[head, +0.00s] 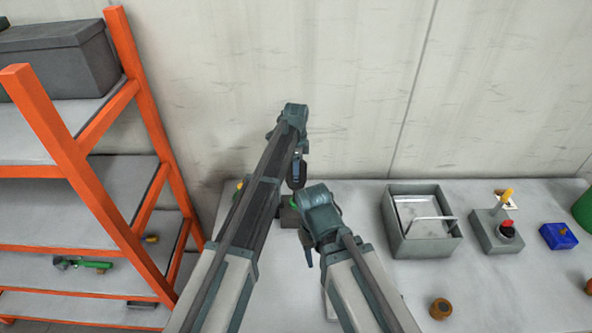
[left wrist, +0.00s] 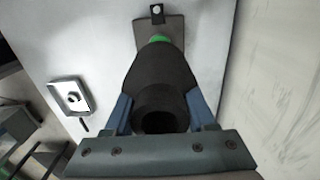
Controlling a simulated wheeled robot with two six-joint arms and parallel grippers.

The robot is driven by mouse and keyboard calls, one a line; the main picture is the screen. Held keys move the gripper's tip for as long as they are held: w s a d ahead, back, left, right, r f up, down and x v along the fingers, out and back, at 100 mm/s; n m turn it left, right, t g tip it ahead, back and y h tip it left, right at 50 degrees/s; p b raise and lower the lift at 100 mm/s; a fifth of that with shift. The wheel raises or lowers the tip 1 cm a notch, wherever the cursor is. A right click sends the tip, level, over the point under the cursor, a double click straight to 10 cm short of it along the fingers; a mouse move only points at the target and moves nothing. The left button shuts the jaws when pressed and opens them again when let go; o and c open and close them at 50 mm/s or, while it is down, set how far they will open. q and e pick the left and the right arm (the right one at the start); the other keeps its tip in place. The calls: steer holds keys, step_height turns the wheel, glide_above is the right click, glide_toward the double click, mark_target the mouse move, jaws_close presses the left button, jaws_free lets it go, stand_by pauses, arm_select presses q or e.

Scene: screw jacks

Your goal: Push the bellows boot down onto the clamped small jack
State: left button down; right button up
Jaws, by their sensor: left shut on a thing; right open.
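The black bellows boot (left wrist: 160,82) is held between the blue fingers of my left gripper (left wrist: 160,115) in the left wrist view. In the head view my left gripper (head: 297,172) points down over the back of the bench, with the dark boot low in it. A green part of the small jack (left wrist: 161,39) shows just past the boot's far end, over a grey clamp block (left wrist: 173,27). The boot hides most of the jack, and I cannot tell whether they touch. My right gripper (head: 308,256) is lower, near the clamp, empty and partly hidden by its wrist.
An orange shelf rack (head: 150,110) stands at the left. To the right on the bench are a grey bin (head: 425,248), a grey block with a red knob (head: 497,232), a blue box (head: 558,236) and a brown ring (head: 440,308). A wall rises behind the bench.

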mark_target(296, 184)
arm_select(q)
steer(key=shift+f+b, duration=3.45)
steer(key=shift+f, duration=0.05)
steer(key=shift+f+b, duration=0.3)
steer(key=shift+f+b, duration=2.1)
steer(key=shift+f, duration=0.25)
steer(key=shift+c, duration=0.7)
jaws_free()
steer(key=shift+r, duration=0.15)
step_height(296, 184, up, 14)
steer(key=p, duration=1.3)
